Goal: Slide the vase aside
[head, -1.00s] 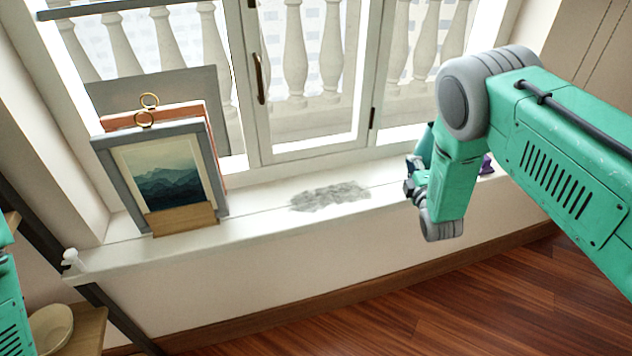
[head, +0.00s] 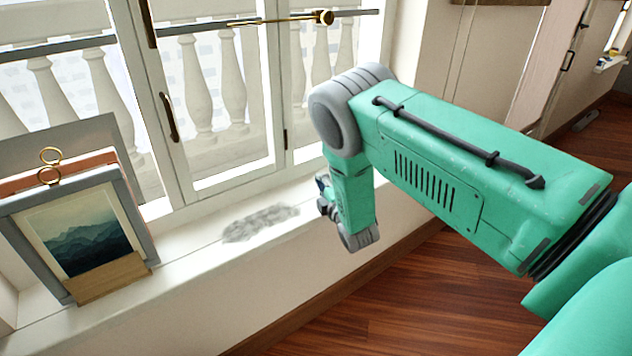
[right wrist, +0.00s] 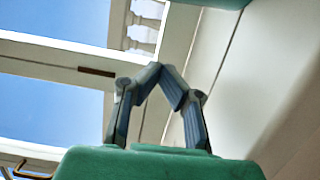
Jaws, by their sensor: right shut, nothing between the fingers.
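No vase can be made out in either view now; my right arm covers part of the window sill. My right gripper (head: 324,196) is by the sill at the window, mostly hidden behind its own wrist in the head view. In the right wrist view its fingertips (right wrist: 163,72) meet, with nothing between them. My left gripper is out of view.
The white window sill (head: 190,262) carries a rough grey patch (head: 262,222), left of my right gripper. Framed pictures (head: 85,235) stand at its left end. The window (head: 225,100) is behind. The wooden floor (head: 400,300) in front shows no objects.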

